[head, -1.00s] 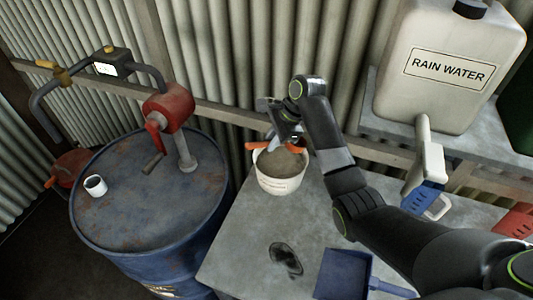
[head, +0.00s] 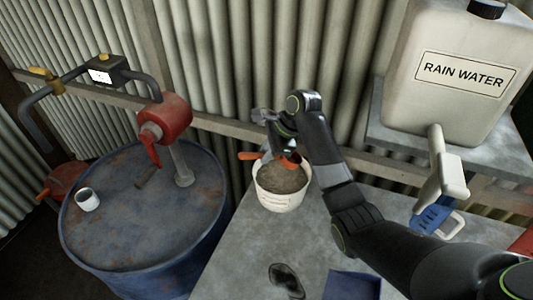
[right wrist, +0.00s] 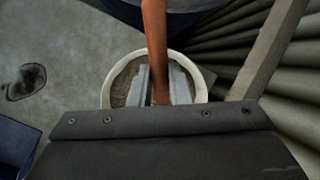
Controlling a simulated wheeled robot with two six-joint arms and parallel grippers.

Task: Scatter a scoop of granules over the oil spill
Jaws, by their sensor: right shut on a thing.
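A white bucket (head: 281,200) of grey-brown granules (head: 283,178) stands on the grey bench against the wall. My right gripper (head: 284,155) is over the bucket, shut on an orange scoop (head: 248,156). In the right wrist view, the grey fingers (right wrist: 160,86) close on the orange handle (right wrist: 154,30) above the granules. The scoop's far end is hidden, so I cannot tell whether it carries granules. The oil spill (head: 287,280) is a dark, shiny patch on the bench in front of the bucket; it also shows in the right wrist view (right wrist: 26,82). My left gripper is out of view.
A blue dustpan (head: 352,286) lies on the bench right of the spill. A rusty blue drum (head: 130,215) with a red pump (head: 165,125) and a white mug (head: 87,199) stands left. A rain water can (head: 450,75) sits on a shelf at right, its tap overhanging.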

